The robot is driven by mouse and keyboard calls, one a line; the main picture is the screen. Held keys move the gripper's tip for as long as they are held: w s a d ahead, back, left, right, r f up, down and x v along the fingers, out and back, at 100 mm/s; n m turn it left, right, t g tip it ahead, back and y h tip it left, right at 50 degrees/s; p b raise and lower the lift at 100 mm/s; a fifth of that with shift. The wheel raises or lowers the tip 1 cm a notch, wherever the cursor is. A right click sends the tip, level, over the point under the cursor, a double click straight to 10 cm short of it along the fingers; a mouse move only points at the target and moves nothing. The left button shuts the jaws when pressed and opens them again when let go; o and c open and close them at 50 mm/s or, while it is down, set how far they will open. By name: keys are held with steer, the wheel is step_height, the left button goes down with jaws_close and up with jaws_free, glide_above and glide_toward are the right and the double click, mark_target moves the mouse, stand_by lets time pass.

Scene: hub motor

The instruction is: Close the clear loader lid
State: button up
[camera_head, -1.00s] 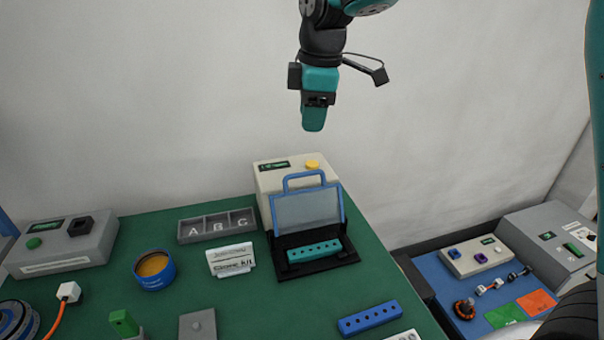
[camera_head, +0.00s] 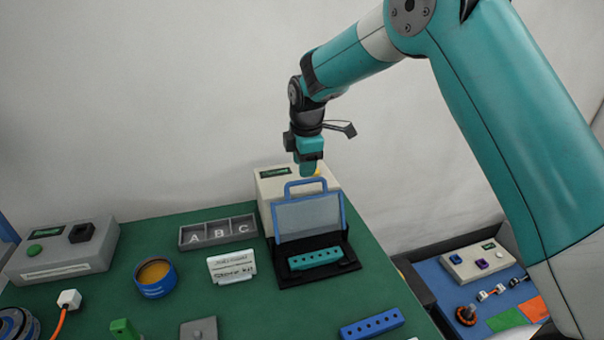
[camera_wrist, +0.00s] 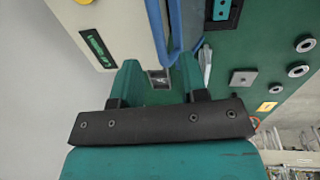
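The clear loader lid (camera_head: 308,215) is a see-through panel in a blue frame, with a blue handle (camera_head: 306,184) on top. It stands raised, nearly upright, at the back of the black loader base (camera_head: 342,264). A teal block with holes (camera_head: 316,258) lies in the base. My gripper (camera_head: 307,170) points down just above and behind the handle, in front of the beige loader box (camera_head: 268,186). In the wrist view my gripper (camera_wrist: 158,66) has its fingers apart, with the blue lid frame (camera_wrist: 158,28) just beyond their tips. I cannot tell whether they touch.
A grey A/B/C tray (camera_head: 217,231), a white sign card (camera_head: 231,266) and a blue round tin (camera_head: 155,279) stand left of the loader. A blue block with holes (camera_head: 371,324) lies in front. Green table (camera_head: 270,310) between them is bare.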

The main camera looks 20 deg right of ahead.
mark_target(303, 181)
steer(key=shift+w+f+p, duration=0.15)
steer(key=shift+f, duration=1)
steer(key=shift+w+f+p, duration=0.15)
steer(key=shift+f, duration=1)
steer(key=shift+c, duration=0.2)
steer(key=shift+a, duration=0.1)
jaws_close()
